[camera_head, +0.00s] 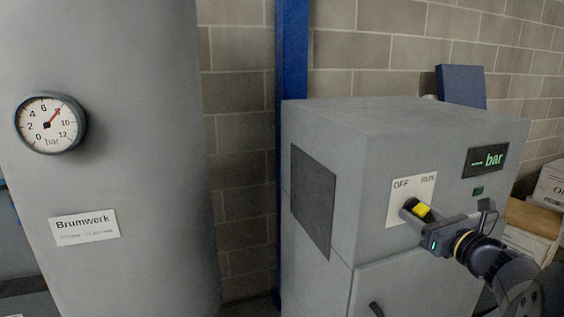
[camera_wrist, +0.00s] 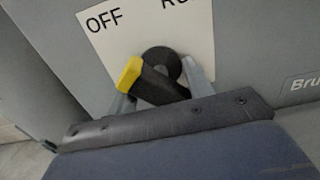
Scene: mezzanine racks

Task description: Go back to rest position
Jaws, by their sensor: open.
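My gripper (camera_head: 413,213) is at the front of the grey machine cabinet (camera_head: 330,130), by the white OFF/RUN plate (camera_head: 414,188). In the wrist view its two fingers (camera_wrist: 160,84) stand open on either side of a black rotary switch with a yellow end (camera_wrist: 131,72). The yellow end lies to the left, below the word OFF; I cannot tell whether a finger touches the switch.
A display (camera_head: 485,160) on the cabinet reads dashes and "bar" in green. A grey tank with a pressure gauge (camera_head: 49,123) and a "Brumwerk" label (camera_head: 84,228) stands at left. A blue post (camera_head: 292,60) rises behind the cabinet. Boxes (camera_head: 549,186) are at far right.

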